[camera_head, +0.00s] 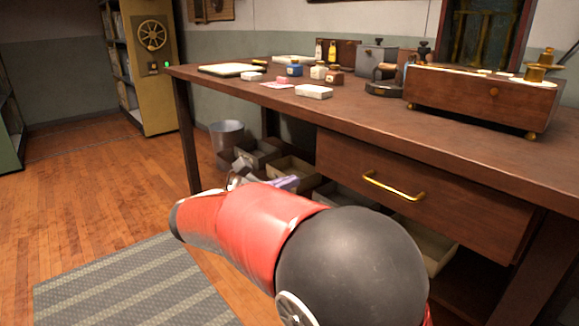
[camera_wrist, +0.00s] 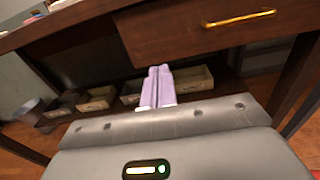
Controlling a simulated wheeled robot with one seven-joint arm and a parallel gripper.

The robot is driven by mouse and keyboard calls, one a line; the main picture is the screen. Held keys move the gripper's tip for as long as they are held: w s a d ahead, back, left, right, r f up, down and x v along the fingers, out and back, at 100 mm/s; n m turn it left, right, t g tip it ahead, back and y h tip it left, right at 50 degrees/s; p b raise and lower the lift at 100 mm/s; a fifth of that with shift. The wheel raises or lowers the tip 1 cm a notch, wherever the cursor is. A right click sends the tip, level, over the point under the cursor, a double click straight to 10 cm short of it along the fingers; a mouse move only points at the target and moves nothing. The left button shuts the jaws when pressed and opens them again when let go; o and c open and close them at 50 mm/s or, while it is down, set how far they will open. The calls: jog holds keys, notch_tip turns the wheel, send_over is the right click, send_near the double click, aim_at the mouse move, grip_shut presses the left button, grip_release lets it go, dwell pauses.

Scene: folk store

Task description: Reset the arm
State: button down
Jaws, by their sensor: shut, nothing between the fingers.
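My arm, red with a black joint, reaches forward in the head view, low and in front of the desk. My gripper (camera_wrist: 156,88) shows in the wrist view with its two pale purple fingers together and nothing between them. In the head view the gripper (camera_head: 287,182) is partly hidden behind my arm. It is below the tabletop level, in front of the open boxes under the desk. The wooden desk (camera_head: 450,138) has a closed drawer (camera_head: 420,185) with a brass handle (camera_head: 392,186), to the right of my gripper.
Open boxes (camera_head: 292,168) stand on the low shelf under the desk. A metal bin (camera_head: 227,134) is beyond the desk's left leg. Bottles, small boxes and a wooden case (camera_head: 480,98) stand on the desktop. The floor (camera_head: 110,195) at left is clear, with a striped mat (camera_head: 130,287).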

jog(key=s+d+f+m+g+y+p, duration=0.1)
jog(key=s+d+f+m+g+y, duration=0.15)
jog(key=s+d+m, duration=0.35)
jog(key=s+d+f+m+g+y, duration=0.1)
jog(key=s+d+m+g+y, duration=0.3)
jog(key=d, duration=0.4)
jog(key=s+a+f+m+t+y+p, duration=0.1)
jog(key=s+f+m+y, duration=0.1)
jog(key=s+m+y, duration=0.2)
jog(key=s+a+f+m+t+y+p, duration=0.1)
jog(key=s+m+y, duration=0.3)
jog(key=s+m, duration=0.6)
jog(key=shift+s+a+f+m, duration=0.45)
jog(key=shift+s+f, duration=0.2)
jog(key=shift+s, duration=0.65)
jog(key=c, duration=2.2)
grip_release()
